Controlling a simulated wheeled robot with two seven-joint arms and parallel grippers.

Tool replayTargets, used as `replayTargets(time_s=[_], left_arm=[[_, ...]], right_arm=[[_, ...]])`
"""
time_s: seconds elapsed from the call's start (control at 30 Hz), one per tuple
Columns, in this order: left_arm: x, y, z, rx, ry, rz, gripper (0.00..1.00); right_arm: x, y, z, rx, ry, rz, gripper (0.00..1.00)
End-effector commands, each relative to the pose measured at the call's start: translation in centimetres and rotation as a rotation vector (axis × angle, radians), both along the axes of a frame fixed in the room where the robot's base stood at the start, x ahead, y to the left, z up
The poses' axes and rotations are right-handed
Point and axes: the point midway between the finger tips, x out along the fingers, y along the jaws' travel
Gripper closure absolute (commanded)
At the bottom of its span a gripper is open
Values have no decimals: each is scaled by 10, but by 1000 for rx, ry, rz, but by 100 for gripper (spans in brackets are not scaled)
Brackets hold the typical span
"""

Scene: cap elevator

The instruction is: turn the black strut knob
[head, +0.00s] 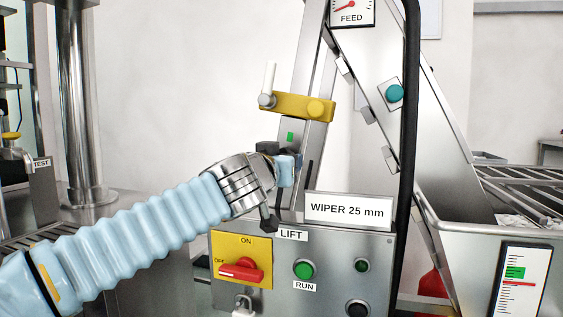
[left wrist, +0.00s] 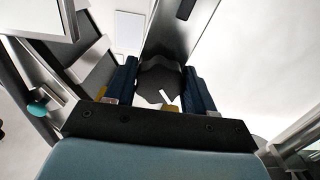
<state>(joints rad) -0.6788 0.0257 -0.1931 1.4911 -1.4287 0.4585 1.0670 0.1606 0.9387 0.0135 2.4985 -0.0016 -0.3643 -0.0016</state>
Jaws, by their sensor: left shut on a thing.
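The black strut knob (left wrist: 158,79) has a lobed rim and shows in the left wrist view between the two dark blue fingers of my left gripper (left wrist: 161,86). A short white mark is on its face, pointing down and slightly right. The fingers are shut on its two sides. In the head view my left gripper (head: 287,167) is at the slanted metal strut (head: 309,85), just above the LIFT label. There the knob is mostly hidden behind the gripper, and I cannot make out its edges. My right gripper is not in view.
A yellow clamp (head: 291,106) with a white-handled lever crosses the strut above my gripper. A WIPER 25 mm sign (head: 348,210) stands close on the right. Below are a red switch (head: 241,269) on a yellow plate and a green RUN button (head: 304,269). A black cable (head: 409,130) runs down farther right.

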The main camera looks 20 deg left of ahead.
Motion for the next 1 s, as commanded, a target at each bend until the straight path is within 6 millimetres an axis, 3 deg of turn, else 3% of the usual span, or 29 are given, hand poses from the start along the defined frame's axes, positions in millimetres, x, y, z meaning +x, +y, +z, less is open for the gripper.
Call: replayTargets(time_s=[0.47, 1.0], left_arm=[[0, 0, -2, 108, -3, 0, 77], [0, 1, -1, 562, -17, 0, 77]], right_arm=[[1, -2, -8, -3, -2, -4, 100], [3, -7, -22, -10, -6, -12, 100]])
